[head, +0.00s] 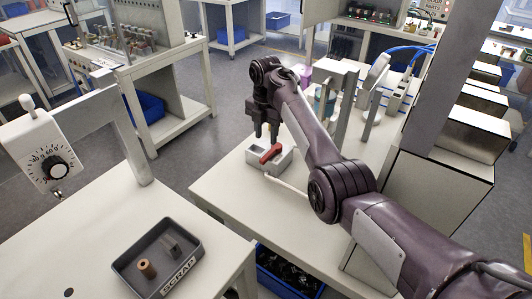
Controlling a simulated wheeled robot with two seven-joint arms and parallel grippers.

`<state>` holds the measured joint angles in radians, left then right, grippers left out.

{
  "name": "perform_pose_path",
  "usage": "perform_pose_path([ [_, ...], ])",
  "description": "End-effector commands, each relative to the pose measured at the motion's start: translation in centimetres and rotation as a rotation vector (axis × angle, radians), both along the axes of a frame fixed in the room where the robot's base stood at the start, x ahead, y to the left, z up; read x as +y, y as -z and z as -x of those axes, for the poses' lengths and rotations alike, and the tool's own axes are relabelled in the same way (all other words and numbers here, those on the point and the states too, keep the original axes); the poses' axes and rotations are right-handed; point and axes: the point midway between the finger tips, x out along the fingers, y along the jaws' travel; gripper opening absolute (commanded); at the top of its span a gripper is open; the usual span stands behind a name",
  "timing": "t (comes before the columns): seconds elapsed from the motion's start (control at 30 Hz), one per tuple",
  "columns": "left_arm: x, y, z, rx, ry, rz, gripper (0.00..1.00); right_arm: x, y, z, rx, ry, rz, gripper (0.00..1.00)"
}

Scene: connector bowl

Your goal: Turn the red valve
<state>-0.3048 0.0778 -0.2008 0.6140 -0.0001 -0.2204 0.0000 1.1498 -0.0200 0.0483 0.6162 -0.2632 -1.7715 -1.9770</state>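The red valve (271,153) is a small red handle on a white block-shaped body (284,163) near the left edge of the white workbench. My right gripper (266,136) is just above the handle, pointing down. Its two fingers are apart with nothing between them, and a small gap seems to separate the fingertips from the handle. Whether they touch it is hard to tell. My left gripper is not in view.
A scrap tray (192,277) with small parts sits on the nearer bench at lower left. A dial device (40,155) stands beside it. Upright metal posts (345,105) and blue cables (405,52) stand behind my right arm. The bench in front of the valve is clear.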

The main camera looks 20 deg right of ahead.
Motion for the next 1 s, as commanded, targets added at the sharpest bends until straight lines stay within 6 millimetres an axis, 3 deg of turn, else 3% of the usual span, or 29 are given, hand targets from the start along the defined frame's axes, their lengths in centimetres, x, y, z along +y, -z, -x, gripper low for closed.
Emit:
perform_pose_path([
  [0.43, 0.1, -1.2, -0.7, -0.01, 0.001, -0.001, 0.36, 0.0, 6.3, 0.1, 0.003, 0.0, 0.0, 0.38],
  [0.83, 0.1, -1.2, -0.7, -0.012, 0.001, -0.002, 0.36, 0.0, 7.4, 0.0, 0.0, 0.0, 0.0, 0.38],
  [1.0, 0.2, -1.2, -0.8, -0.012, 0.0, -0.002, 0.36, 0.0, 7.4, 0.0, 0.0, 0.0, 0.0, 0.17],
])
